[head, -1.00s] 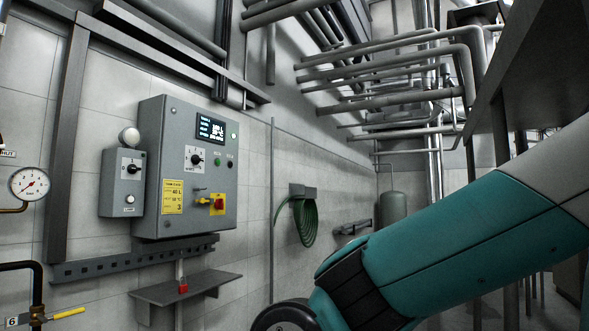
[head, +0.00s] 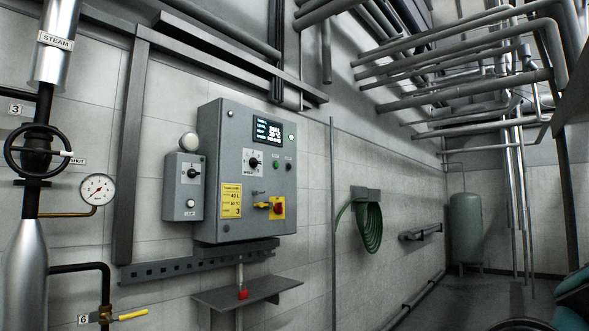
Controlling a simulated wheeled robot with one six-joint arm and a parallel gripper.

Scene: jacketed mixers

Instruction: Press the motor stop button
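A grey control panel (head: 212,150) hangs on the tiled wall left of centre. Its front has a lit display (head: 267,131), a rotary selector (head: 253,163), a small green button (head: 276,165) and a small dark button (head: 289,162) beside it. Lower down are a yellow label (head: 231,200) and a red and yellow switch (head: 278,208). The button lettering is too small to read, so I cannot tell which one is marked stop. My gripper is out of view; only a bit of my teal arm shows at the bottom right corner.
A small grey box (head: 184,187) with a knob sits left of the panel. A shelf (head: 215,296) juts out below it. A steam pipe with a valve wheel (head: 38,151) and gauge (head: 97,189) stand at left. A green hose (head: 369,227) hangs right.

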